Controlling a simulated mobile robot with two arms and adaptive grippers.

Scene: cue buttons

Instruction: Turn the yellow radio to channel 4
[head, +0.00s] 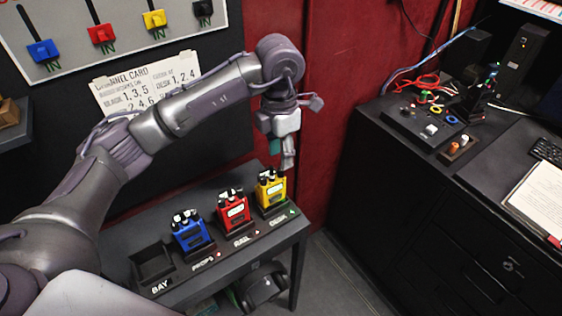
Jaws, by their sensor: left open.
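The yellow radio (271,191) stands upright at the right end of a small dark table, with dark knobs on its top. Its channel setting is too small to read. My left gripper (288,166) is just above and slightly right of the yellow radio's top, pointing down. It is open and holds nothing that I can see. Whether a fingertip touches the radio's knobs I cannot tell. A channel card (118,88) hangs on the wall, partly hidden by my left arm. My right gripper is not in view.
A red radio (233,210) and a blue radio (190,231) stand left of the yellow one, beside an empty bay (153,264). A panel with coloured sliders (75,57) hangs above. A dark desk (372,178) with electronics stands at right, across a floor gap.

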